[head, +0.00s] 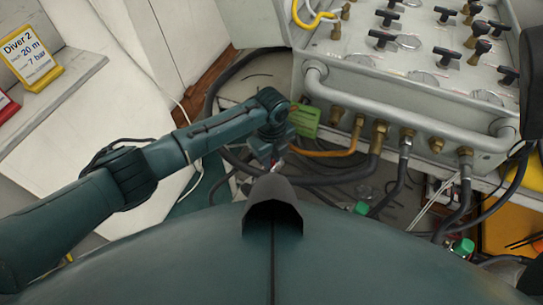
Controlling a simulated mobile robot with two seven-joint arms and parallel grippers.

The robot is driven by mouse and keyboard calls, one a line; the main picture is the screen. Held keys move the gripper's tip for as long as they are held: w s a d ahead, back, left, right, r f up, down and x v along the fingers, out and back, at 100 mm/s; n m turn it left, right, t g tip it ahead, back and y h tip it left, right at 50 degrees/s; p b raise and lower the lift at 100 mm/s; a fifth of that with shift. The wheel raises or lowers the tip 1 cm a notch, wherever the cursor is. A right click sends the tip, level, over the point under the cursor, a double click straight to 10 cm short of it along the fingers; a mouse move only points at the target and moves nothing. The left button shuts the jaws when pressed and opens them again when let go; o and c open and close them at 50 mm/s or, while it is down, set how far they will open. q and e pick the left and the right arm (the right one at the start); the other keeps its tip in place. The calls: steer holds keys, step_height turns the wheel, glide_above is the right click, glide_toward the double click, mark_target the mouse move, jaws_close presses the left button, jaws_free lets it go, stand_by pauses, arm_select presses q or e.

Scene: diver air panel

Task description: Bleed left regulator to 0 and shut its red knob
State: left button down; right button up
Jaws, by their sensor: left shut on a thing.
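My left gripper (274,160) points down beside the hoses below the panel's front. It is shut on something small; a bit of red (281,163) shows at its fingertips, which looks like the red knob. The left regulator's body and gauge are hidden behind the gripper and a dark part of my body, so I cannot read its pressure. Farther right, a green knob (361,208) and another green knob (463,246) show low among the hoses. My right gripper is not in view.
The metal air panel (400,100) with black T-handles and brass fittings stands at upper right. Orange and black hoses hang from it and crowd the space below. A green tag (305,120) hangs by its left corner. A yellow Diver 2 sign (30,52) stands on a ledge at left.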

mark_target(272, 161)
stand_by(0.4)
arm_select(q)
steer(key=c, duration=1.3)
jaws_free()
steer(key=shift+r, duration=0.1)
step_height(272, 161, up, 13)
